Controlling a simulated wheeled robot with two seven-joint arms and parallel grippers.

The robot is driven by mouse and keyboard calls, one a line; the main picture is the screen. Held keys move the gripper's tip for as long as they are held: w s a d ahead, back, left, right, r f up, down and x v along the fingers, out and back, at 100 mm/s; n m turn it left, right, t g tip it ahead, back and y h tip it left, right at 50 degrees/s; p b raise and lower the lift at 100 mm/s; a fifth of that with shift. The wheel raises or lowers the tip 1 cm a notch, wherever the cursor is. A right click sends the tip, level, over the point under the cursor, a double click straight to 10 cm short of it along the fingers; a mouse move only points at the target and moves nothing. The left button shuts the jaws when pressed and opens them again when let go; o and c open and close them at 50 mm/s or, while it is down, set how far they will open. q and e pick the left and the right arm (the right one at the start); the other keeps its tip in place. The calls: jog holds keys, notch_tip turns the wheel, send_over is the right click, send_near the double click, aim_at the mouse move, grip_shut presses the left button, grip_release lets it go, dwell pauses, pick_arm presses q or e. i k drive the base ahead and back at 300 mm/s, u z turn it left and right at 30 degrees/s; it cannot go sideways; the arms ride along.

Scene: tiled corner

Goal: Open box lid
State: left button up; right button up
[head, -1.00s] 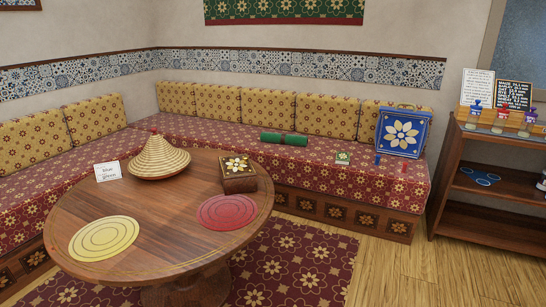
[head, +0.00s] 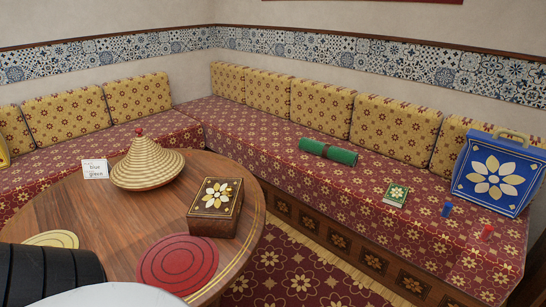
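A small dark wooden box (head: 213,222) stands on the round wooden table, near its right edge. Its lid (head: 216,197) carries a pale flower inlay and a small gold-coloured piece near the middle, and it looks closed. A larger blue case (head: 496,172) with a white and gold flower and a handle stands at the right end of the bench. Neither gripper shows in the head view. Parts of my own body cover the bottom left corner and the bottom edge.
The round table (head: 95,215) also holds a conical woven lid (head: 147,165), a white card (head: 95,169), a red disc (head: 178,264) and a partly hidden yellow disc (head: 52,239). A green roll (head: 328,151), a small green book (head: 396,195) and blue and red pegs lie or stand on the bench.

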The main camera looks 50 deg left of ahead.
aim_at(217, 198)
jog(key=u, duration=0.05)
jog(key=i, duration=0.45)
jog(key=u, duration=2.95)
